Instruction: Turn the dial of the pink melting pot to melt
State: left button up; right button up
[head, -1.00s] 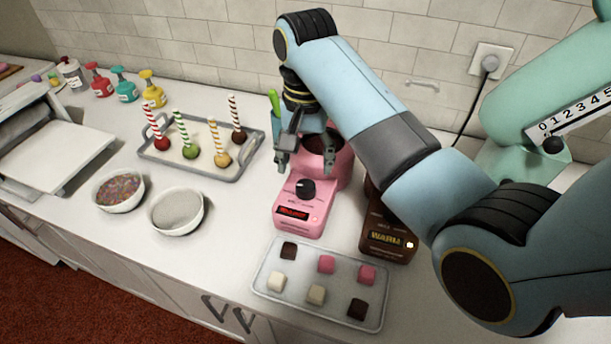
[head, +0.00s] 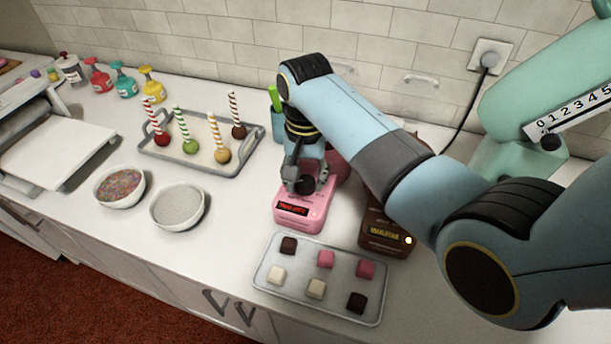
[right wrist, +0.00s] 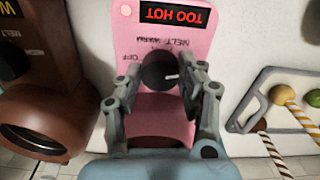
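The pink melting pot (head: 316,212) stands on the counter, with a red display reading "TOO HOT" (right wrist: 172,14). Its round black dial (right wrist: 160,70) has a white pointer mark. In the right wrist view the mark points right and slightly down, away from the MELT lettering (right wrist: 183,42) above the dial. OFF is at the dial's left. My right gripper (head: 305,184) is over the pot's front, its fingers on both sides of the dial and seeming to touch it. The gripper hides part of the pot's bowl. My left gripper is not in view.
A brown melting pot (head: 384,240) stands close at the right. A tray of chocolate cubes (head: 338,285) lies in front. A grey tray of cake pops (head: 232,170) and two bowls (head: 178,228) are at the left. A mint-green machine (head: 530,90) stands behind at the right.

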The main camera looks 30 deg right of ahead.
jog(key=c, duration=0.4)
jog(key=shift+n, duration=0.4)
jog(key=n, duration=0.4)
jog(key=shift+n, duration=2.5)
jog(key=o, duration=1.2)
